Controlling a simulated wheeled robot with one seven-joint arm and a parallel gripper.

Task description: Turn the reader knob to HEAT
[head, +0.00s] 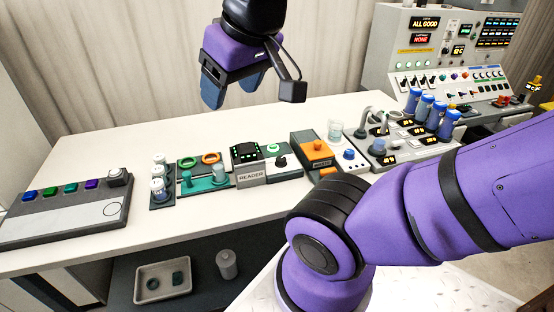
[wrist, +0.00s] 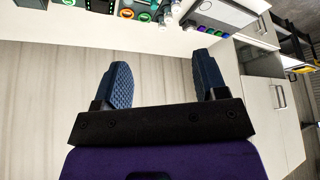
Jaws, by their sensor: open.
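The reader (head: 245,153) is a dark block with rows of green lights and a READER label, standing mid-table in the head view. Beside it on the right is a pale panel with a green ring and a dark knob (head: 281,161). The knob's pointer setting is too small to read, and I see no legible HEAT mark. My gripper (head: 233,92) hangs above and behind the table, up and left of the reader, apart from everything. Its two blue fingers are spread and empty, as the wrist view also shows (wrist: 163,75).
Right are an orange-topped box (head: 316,150), a clear beaker (head: 335,129) and blue-capped tubes (head: 436,115). A button panel (head: 75,207) lies far left. The table's back strip is clear.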

